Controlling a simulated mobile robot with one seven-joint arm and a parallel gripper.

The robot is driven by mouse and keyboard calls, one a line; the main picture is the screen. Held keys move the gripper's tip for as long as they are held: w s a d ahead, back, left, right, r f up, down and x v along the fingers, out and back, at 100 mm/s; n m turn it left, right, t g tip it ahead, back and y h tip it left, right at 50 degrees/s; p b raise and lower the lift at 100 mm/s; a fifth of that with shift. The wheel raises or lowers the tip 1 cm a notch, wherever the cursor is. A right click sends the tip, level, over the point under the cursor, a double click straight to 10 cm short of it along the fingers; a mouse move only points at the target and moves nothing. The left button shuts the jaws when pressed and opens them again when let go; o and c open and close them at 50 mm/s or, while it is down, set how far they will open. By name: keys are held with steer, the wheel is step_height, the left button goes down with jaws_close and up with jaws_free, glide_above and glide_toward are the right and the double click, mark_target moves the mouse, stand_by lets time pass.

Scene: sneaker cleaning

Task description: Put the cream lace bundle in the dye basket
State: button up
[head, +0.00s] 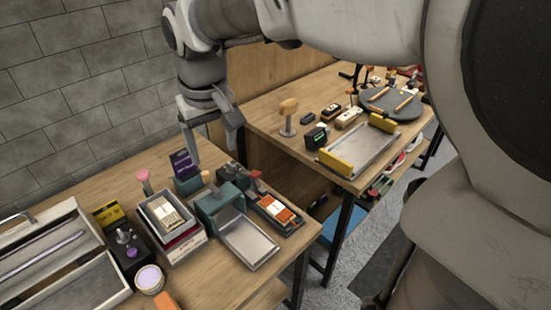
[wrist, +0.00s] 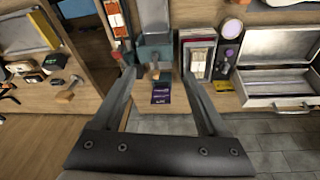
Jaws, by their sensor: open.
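A cream striped bundle (head: 166,213), which looks like the cream lace bundle, lies in a grey open-topped box (head: 147,217) on the near table. It also shows in the wrist view (wrist: 200,57), right of my fingers. I cannot tell for sure which container is the dye basket. My gripper (head: 212,150) is open and empty above the back of the near table. In the wrist view its fingers (wrist: 158,74) are spread wide, above a teal holder (wrist: 162,77) with a purple card (wrist: 160,96). The bundle is apart from them.
A teal block (head: 220,198), a metal tray (head: 250,240) and a dark tray with an orange-and-white item (head: 275,209) crowd the near table. An open metal case (head: 95,275) lies at left. The far table (head: 275,103) holds a tray (head: 375,150) and tools. A gap separates the tables.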

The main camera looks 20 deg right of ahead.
steer(key=s+d+m+t, duration=0.1)
steer(key=s+d, duration=0.3)
steer(key=s, duration=0.3)
steer(key=s+d+m+t, duration=0.1)
steer(key=s+d+t, duration=0.1)
steer(key=s+d, duration=0.3)
steer(key=s, duration=0.3)
steer(key=shift+s+d+f+m, duration=0.2)
steer(key=shift+s+f+m, duration=0.05)
steer(key=shift+f+m, duration=0.15)
